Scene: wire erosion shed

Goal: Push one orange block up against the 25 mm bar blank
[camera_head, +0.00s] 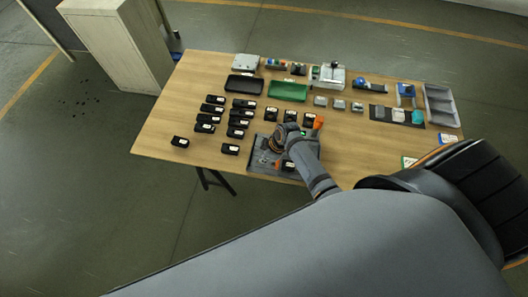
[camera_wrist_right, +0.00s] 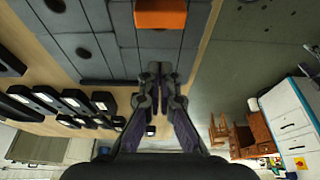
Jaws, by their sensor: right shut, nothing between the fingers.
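My right gripper (camera_head: 279,143) is over the dark grey plate (camera_head: 258,158) at the front edge of the table. In the right wrist view, the gripper (camera_wrist_right: 153,72) is shut and empty. An orange block (camera_wrist_right: 160,14) lies on the grey plate at the top of that view, beyond the fingertips and apart from them. In the head view, an orange piece (camera_head: 318,122) shows just behind my right arm. A small orange patch (camera_head: 278,164) shows beside the gripper. I cannot tell which part is the 25 mm bar blank; the arm hides part of the plate. My left gripper is not in view.
Several black labelled cases (camera_head: 207,118) stand in rows left of the plate. Behind are a black tray (camera_head: 244,85), a green tray (camera_head: 289,91) and small metal blocks. A grey bin (camera_head: 440,104) stands at right. The wooden table (camera_head: 165,122) is clear at far left.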

